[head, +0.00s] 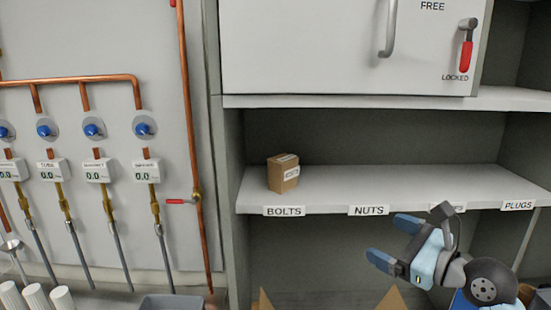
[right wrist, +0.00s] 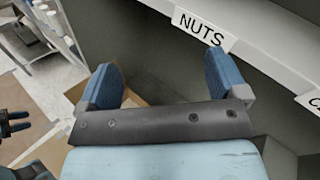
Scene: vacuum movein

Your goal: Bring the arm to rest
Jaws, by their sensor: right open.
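My right gripper (head: 394,243) is in front of the shelf unit, below the front edge of the labelled shelf. Its two blue fingers point left and are spread apart with nothing between them. The right wrist view also shows the right gripper (right wrist: 165,80) open and empty, with the NUTS label (right wrist: 201,29) beyond it. My left gripper does not show in the head view. Dark prongs at the left edge of the right wrist view may be part of it, but their state is unclear.
A small cardboard box (head: 283,173) stands on the shelf (head: 345,187) above the BOLTS label (head: 284,211). A white cabinet door (head: 300,45) with a red-handled latch (head: 467,50) is above. Copper pipes and blue-knobbed gauges line the left wall. Open cardboard flaps (head: 391,303) show below the shelf.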

